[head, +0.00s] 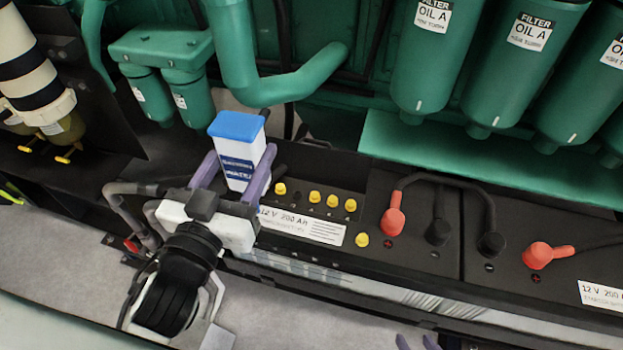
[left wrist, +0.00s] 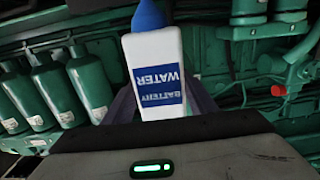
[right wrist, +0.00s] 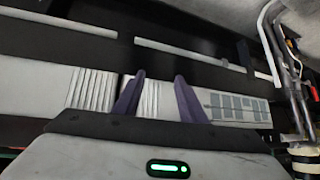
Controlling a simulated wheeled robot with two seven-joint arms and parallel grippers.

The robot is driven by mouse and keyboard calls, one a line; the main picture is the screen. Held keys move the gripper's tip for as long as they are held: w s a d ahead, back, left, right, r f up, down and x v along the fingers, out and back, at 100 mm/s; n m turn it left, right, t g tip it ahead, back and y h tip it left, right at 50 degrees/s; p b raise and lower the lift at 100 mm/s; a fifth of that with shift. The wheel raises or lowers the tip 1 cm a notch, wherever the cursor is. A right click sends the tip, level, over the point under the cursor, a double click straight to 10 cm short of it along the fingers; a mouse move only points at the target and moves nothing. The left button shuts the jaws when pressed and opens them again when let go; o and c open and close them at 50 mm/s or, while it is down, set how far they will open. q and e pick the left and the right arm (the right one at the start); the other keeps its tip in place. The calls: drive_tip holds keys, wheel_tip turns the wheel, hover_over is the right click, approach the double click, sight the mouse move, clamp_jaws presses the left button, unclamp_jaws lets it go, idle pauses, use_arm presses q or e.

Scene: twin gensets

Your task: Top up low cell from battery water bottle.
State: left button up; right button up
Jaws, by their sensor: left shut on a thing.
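The battery water bottle (head: 238,150) is white with a blue end and a blue label. My left gripper (head: 235,175) is shut around it at the left battery's back-left corner. In the head view its blue end points up; I cannot tell whether its lower end touches anything. The left wrist view shows the bottle (left wrist: 157,75) between the fingers with its label text upside down. The left battery (head: 375,265) carries several yellow caps (head: 315,197) in a row; another yellow cap (head: 362,240) sits apart, nearer the front. My right gripper (right wrist: 160,78) is open and empty, low at the battery front.
Red (head: 393,215) and black (head: 438,231) terminal boots with cables stand right of the caps. A second battery (head: 500,285) adjoins on the right. Green oil filters (head: 435,70) and a green pipe (head: 285,85) overhang behind. The grey floor (head: 60,265) in front is mostly clear.

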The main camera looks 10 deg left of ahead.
use_arm(q)
drive_tip(key=shift+m+h, duration=0.6)
drive_tip(key=shift+h, duration=0.3)
drive_tip(key=d+f+b, duration=0.1)
drive_tip(key=f, duration=0.1)
drive_tip(key=d+f+b, duration=0.1)
drive_tip(key=d+f, duration=0.1)
drive_tip(key=shift+s+f, duration=0.1)
drive_tip(key=shift+f, duration=0.15)
drive_tip(key=w+d+f+b, duration=0.1)
drive_tip(key=w+f+b, duration=0.1)
drive_tip(key=w, duration=1.1)
drive_tip(key=shift+d+f, duration=0.25)
drive_tip(key=shift+f, duration=0.45)
drive_tip(key=shift+s+f, duration=0.15)
drive_tip(key=shift+f+b, duration=0.6)
drive_tip(key=shift+b, duration=0.05)
